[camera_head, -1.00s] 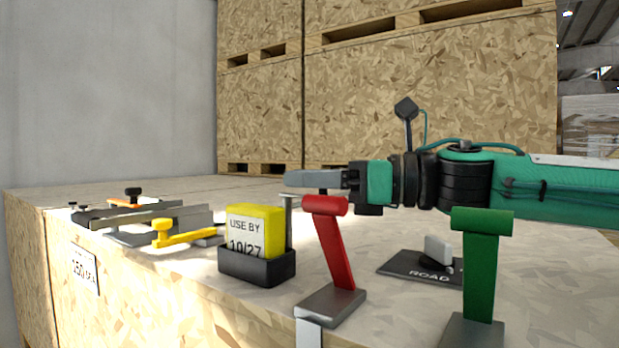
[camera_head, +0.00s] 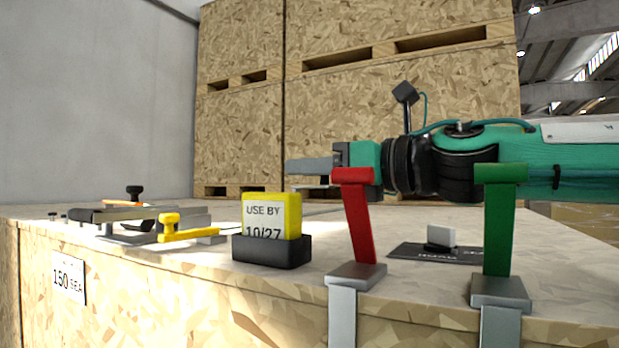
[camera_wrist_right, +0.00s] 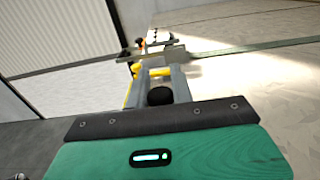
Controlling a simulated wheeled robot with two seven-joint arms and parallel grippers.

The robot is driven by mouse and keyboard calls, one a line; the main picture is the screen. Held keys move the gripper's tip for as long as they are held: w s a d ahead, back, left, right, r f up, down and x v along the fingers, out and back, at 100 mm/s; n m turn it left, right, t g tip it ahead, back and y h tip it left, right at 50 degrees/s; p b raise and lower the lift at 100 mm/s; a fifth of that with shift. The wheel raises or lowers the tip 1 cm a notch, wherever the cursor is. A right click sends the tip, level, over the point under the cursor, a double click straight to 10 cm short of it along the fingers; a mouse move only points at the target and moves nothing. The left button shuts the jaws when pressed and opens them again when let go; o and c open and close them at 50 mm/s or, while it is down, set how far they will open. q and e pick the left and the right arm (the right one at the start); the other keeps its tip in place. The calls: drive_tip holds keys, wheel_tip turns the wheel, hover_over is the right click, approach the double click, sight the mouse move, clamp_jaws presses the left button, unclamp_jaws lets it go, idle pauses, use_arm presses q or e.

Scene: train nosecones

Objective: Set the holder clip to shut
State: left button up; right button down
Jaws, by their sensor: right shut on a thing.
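I cannot tell for sure which part is the holder clip. A yellow block marked USE BY 10/27 (camera_head: 271,212) sits upright in a black holder (camera_head: 271,251). My right gripper (camera_head: 308,165) is level, pointing left, above and behind the block's right edge. In the wrist view my right gripper (camera_wrist_right: 158,84) has a dark round knob (camera_wrist_right: 160,95) between its fingers, and it is shut on it. What the knob belongs to is hidden. A grey fixture (camera_head: 130,230) with a yellow lever (camera_head: 185,232) and black knob (camera_head: 134,192) stands at the left. My left gripper is out of view.
A red lever (camera_head: 357,213) and a green lever (camera_head: 500,222) stand upright at the front edge of the wooden crate top (camera_head: 430,290). A small grey-white switch (camera_head: 440,237) on a dark plate is between them. Tall wooden crates (camera_head: 400,100) stand behind.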

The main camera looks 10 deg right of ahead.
drive_tip(key=c, duration=1.3)
unclamp_jaws()
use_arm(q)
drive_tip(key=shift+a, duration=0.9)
use_arm(e)
drive_tip(key=shift+o, duration=0.2)
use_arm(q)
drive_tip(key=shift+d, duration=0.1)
use_arm(e)
drive_tip(key=shift+s, duration=0.1)
drive_tip(key=shift+s+d+b, duration=0.3)
drive_tip(key=shift+s+d, duration=0.05)
drive_tip(key=shift+d, duration=0.1)
use_arm(q)
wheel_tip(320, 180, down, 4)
drive_tip(key=b, duration=0.3)
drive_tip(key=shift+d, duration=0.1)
use_arm(e)
drive_tip(key=v, duration=1.2)
drive_tip(key=shift+s+d, duration=0.2)
drive_tip(key=shift+d, duration=0.05)
drive_tip(key=shift+c, duration=0.4)
